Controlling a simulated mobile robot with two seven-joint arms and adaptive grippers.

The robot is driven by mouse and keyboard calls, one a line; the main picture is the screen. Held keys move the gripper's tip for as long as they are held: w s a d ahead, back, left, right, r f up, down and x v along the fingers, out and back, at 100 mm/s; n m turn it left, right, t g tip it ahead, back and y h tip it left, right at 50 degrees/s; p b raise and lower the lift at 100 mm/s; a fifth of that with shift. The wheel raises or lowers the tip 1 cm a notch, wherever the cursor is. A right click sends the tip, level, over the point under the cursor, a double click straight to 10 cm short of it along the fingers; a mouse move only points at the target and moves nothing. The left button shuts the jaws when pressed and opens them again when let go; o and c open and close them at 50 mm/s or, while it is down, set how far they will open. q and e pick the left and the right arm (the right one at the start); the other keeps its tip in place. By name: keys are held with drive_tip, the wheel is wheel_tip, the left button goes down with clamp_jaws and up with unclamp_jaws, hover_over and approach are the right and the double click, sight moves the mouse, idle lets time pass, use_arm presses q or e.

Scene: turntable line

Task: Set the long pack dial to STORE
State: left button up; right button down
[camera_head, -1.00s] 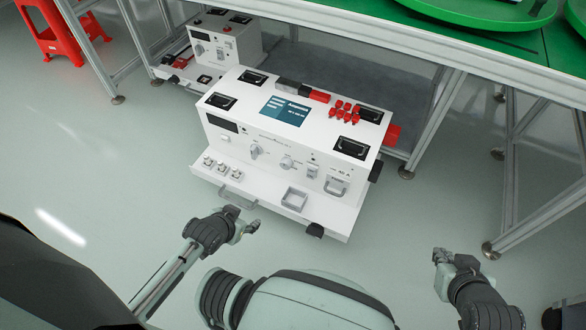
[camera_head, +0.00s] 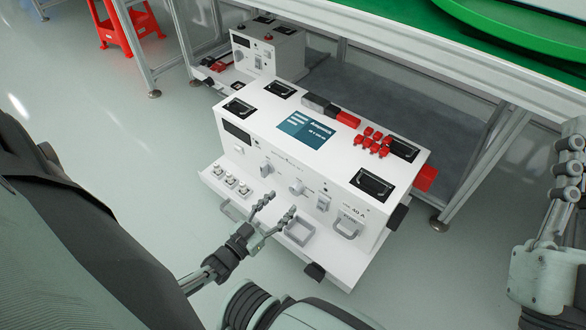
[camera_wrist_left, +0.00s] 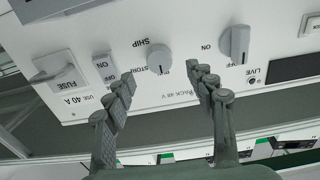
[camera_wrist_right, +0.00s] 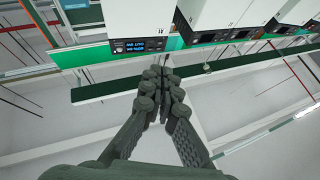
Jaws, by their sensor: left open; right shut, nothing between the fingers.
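My right gripper (camera_wrist_right: 162,75) is shut and empty, away from the pack.
A larger ON/OFF knob (camera_head: 266,168), a switch (camera_head: 323,201) and a fuse handle (camera_head: 348,225) flank the dial. A ledge (camera_head: 258,217) juts out below the panel. A second white box (camera_head: 268,52) stands behind. A table frame (camera_head: 480,155) stands at the right.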

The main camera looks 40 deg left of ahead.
sight(293, 191)
use_arm(q)
drive_tip(key=shift+w+d+b, duration=0.15)
drive_tip(key=shift+w, duration=1.15)
drive_tip(key=shift+w+d+b, duration=0.1)
drive_tip(key=shift+w+b, duration=0.05)
drive_tip(key=shift+w, duration=1.1)
use_arm(e)
drive_tip(key=shift+s+d+r+t, duration=0.3)
drive_tip(key=shift+r+t, duration=0.3)
drive_tip(key=shift+r, duration=0.05)
use_arm(q)
drive_tip(key=c, duration=1.2)
